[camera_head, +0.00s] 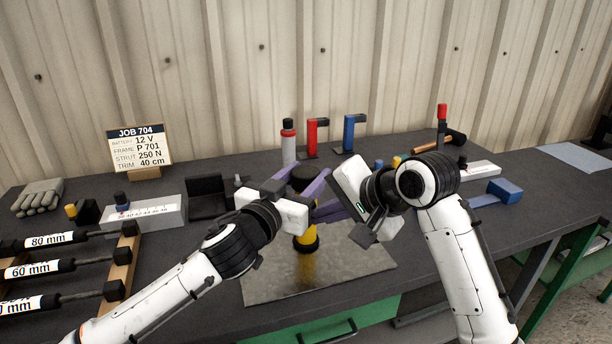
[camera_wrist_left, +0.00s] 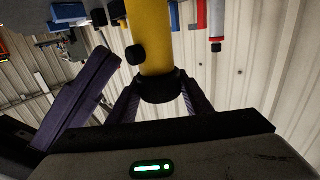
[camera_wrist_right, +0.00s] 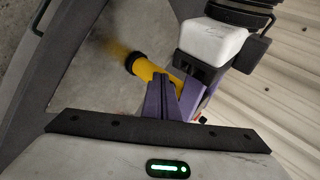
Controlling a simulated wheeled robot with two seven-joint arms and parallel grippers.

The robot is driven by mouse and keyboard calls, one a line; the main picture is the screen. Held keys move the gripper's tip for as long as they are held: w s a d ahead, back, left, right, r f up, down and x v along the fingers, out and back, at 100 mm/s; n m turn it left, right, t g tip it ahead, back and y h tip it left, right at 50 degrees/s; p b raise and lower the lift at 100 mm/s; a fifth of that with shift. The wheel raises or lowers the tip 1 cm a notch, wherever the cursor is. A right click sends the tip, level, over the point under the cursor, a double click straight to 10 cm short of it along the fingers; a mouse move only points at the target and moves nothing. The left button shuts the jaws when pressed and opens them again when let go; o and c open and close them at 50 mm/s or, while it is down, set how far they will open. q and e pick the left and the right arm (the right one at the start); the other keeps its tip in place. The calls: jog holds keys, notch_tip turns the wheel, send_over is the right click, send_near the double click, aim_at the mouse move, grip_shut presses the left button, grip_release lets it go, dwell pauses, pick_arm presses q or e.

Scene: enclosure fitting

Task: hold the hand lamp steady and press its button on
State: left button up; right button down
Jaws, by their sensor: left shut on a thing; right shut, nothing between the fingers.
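The hand lamp, a yellow cylinder (camera_head: 305,240) with black ends, stands upright over a metal plate. My left gripper (camera_head: 306,190) is shut around its upper part. In the left wrist view the yellow body (camera_wrist_left: 152,35) runs up from a black collar (camera_wrist_left: 163,86) between the fingers. A round black button (camera_wrist_left: 136,55) sticks out of its side. My right gripper (camera_head: 318,212) is shut and empty, its purple fingers close to the lamp. In the left wrist view one purple finger (camera_wrist_left: 82,95) shows beside the button, with a gap. In the right wrist view the fingers (camera_wrist_right: 160,97) partly hide the lamp (camera_wrist_right: 146,70).
The metal plate (camera_head: 350,268) lies at the bench front. A strut rack (camera_head: 123,262) is at left. A job card (camera_head: 139,146) stands at back left.

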jog(key=shift+w, duration=0.1)
dwell(0.6)
jog(key=shift+w+a, duration=0.15)
jog(key=shift+w, duration=0.35)
dwell(0.4)
jog(key=shift+s, duration=0.6)
pick_arm(q)
jog(key=o, duration=1.3)
pick_arm(e)
jog(key=s+d, duration=0.2)
jog(key=s, duration=0.3)
jog(key=shift+s, duration=0.35)
